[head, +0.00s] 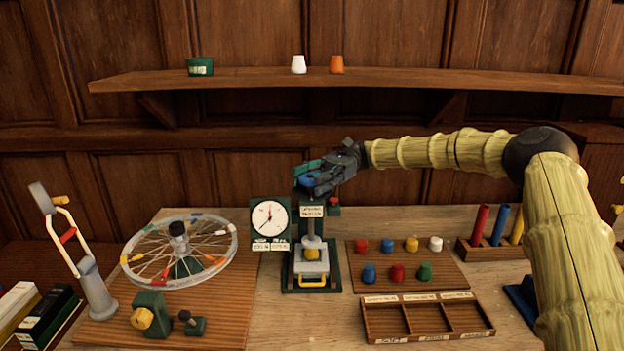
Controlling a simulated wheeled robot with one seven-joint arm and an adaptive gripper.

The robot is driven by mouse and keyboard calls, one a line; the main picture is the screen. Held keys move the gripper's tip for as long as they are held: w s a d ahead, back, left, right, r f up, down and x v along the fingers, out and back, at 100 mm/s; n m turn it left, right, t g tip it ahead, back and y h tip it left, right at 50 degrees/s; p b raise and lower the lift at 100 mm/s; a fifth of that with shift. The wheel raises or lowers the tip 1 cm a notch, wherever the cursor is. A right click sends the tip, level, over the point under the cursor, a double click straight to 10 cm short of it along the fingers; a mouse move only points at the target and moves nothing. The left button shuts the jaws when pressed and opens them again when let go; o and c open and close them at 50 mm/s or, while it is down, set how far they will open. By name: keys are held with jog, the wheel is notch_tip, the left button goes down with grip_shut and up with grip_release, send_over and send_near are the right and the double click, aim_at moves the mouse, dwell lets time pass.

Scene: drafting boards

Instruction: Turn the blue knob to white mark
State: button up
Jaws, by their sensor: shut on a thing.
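The blue knob (305,180) tops a small press-like stand (312,272) with a dark green frame and a yellow handle at its base. My gripper (309,177) reaches in from the right and is shut on the blue knob; its dark fingers cover much of it. I cannot make out a white mark near the knob, as it is hidden or too small. A label plate (312,211) sits on the stand just below the gripper.
A dial gauge (270,217) stands close left of the stand, with a spoked wheel (180,250) further left. Colored pegs (397,271) on a board and a divided tray (428,318) lie to the right. A wall shelf (400,79) runs above.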

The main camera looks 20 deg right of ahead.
jog(key=shift+f, duration=0.1)
jog(key=o, duration=1)
jog(key=v, duration=1)
jog(key=shift+v, duration=1)
